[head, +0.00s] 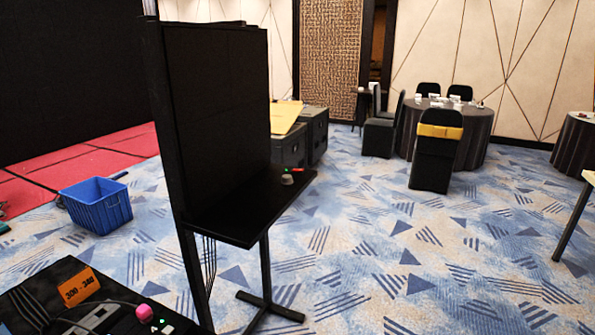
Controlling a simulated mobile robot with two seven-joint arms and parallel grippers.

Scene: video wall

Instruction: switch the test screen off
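A tall black screen panel (222,100) stands upright in the middle left of the head view, seen at a steep angle. Its visible face is dark; I cannot tell which side is the display. A black shelf (240,212) juts out from it on a black stand. Near the shelf's far right corner sits a small pale grey knob-like piece (287,179). A small red piece (297,170) with a bit of green lies just behind it. They are too small to make out more. Neither of my grippers is in view.
A blue crate (97,205) stands on the floor at left. Dark cases (313,132) stand behind the screen. Carpet is open at right, before round tables (473,140).

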